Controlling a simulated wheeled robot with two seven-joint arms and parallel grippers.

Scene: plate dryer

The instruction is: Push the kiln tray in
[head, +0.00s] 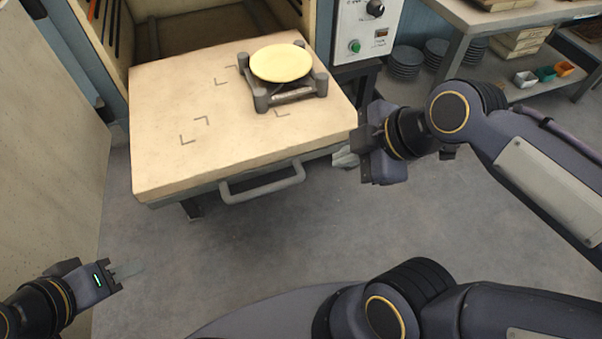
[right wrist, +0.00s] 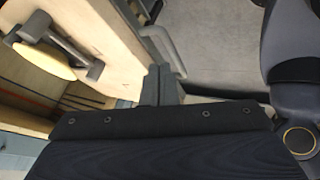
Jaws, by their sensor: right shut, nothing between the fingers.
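The kiln tray (head: 165,110) is a thick cream slab pulled out of the open kiln (head: 190,30). A grey bar handle (head: 262,186) runs along its front edge; the handle also shows in the right wrist view (right wrist: 163,42). A round yellowish plate (head: 281,63) rests on a grey four-post stand (head: 262,98) on the tray, toward the back right. My right gripper (head: 345,158) is shut and empty by the tray's front right corner, right of the handle; contact cannot be told. My left gripper (head: 128,270) is low at left, away from the tray; its finger gap is unclear.
A control box (head: 365,35) with a green button stands right of the kiln opening. A pale panel (head: 45,130), apparently the kiln door, stands open at left. The floor before the tray is clear.

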